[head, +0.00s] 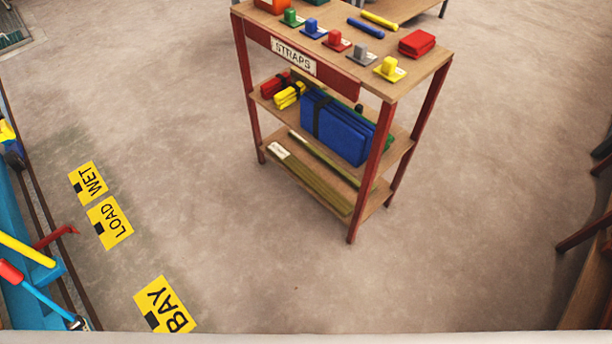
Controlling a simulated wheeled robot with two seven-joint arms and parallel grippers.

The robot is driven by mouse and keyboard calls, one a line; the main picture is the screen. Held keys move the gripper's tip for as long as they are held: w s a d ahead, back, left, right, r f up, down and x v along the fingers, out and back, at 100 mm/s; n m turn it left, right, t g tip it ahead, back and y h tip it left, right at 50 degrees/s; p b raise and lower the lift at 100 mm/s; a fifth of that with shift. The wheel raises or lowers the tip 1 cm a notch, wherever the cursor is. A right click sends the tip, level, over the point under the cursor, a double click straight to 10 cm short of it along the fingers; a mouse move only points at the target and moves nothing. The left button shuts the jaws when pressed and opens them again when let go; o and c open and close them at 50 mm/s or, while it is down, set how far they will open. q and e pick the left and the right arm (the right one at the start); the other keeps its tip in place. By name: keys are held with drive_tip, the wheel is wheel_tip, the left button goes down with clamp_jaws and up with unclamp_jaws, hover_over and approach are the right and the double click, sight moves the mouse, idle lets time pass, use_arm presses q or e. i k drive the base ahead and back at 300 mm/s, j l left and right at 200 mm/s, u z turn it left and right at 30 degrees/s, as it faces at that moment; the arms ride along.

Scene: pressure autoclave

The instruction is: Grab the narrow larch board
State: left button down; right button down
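I cannot make out a board that is clearly the narrow larch board. Long thin olive-brown pieces (312,183) lie on the bottom shelf of the straps rack, one with a white label at its left end. I cannot tell what they are made of. Neither my left nor my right gripper is in view.
The red-posted straps rack (307,67) stands at the centre, with coloured blocks on top and a blue strapped bundle (340,124) midway. Yellow floor signs (110,222) lie at left beside blue equipment (30,292). A wooden structure (590,275) edges in at right. The concrete floor between is clear.

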sight(319, 186)
drive_tip(key=i+j+z, duration=0.3)
drive_tip(key=i+j, duration=0.15)
drive_tip(key=j, duration=0.25)
drive_tip(key=i+j+z, duration=0.15)
drive_tip(key=j, duration=0.2)
